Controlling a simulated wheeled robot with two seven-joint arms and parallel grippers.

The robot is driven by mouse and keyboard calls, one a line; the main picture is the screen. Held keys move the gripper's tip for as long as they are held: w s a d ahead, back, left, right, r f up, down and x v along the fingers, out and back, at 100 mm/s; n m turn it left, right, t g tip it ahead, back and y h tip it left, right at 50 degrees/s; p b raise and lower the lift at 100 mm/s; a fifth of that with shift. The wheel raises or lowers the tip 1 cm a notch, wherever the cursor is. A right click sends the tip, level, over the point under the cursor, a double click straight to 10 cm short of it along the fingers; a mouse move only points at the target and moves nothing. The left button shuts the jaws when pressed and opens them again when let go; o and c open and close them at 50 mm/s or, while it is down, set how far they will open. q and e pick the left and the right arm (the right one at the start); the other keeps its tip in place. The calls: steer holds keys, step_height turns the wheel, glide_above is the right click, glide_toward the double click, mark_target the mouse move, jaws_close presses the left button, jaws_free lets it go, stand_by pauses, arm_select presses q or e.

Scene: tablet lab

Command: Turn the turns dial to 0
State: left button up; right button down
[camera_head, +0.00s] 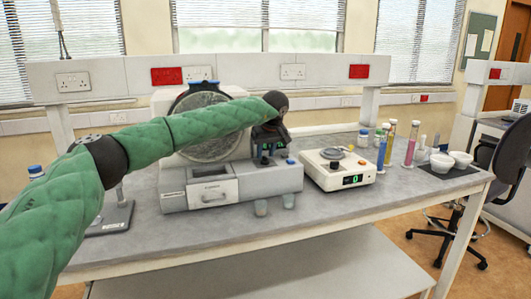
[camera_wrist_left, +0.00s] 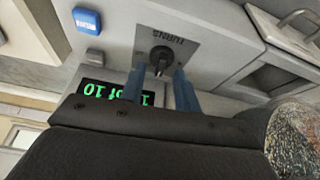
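The turns dial (camera_wrist_left: 162,54) is a small black knob on a grey plate marked TURNS, upside down in the left wrist view. My left gripper (camera_wrist_left: 160,72) is open, its two blue fingers apart with the dial between and just beyond their tips. I cannot tell whether they touch it. A green display (camera_wrist_left: 95,89), upside down and partly hidden by a finger, seems to end in "of 10". In the head view my left gripper (camera_head: 267,143) is at the right front of the grey drum machine (camera_head: 246,183), hiding the dial. My right gripper is not in view.
A blue button (camera_wrist_left: 87,20) and a grey button (camera_wrist_left: 95,57) sit near the dial. A white balance (camera_head: 338,170) stands close right of the machine. Two small cups (camera_head: 261,208) stand in front. Several cylinders and bowls (camera_head: 441,162) are farther right.

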arm_select(q)
steer(key=shift+w+f, duration=0.2)
steer(key=shift+f, duration=0.2)
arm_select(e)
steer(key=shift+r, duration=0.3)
arm_select(q)
jaws_close()
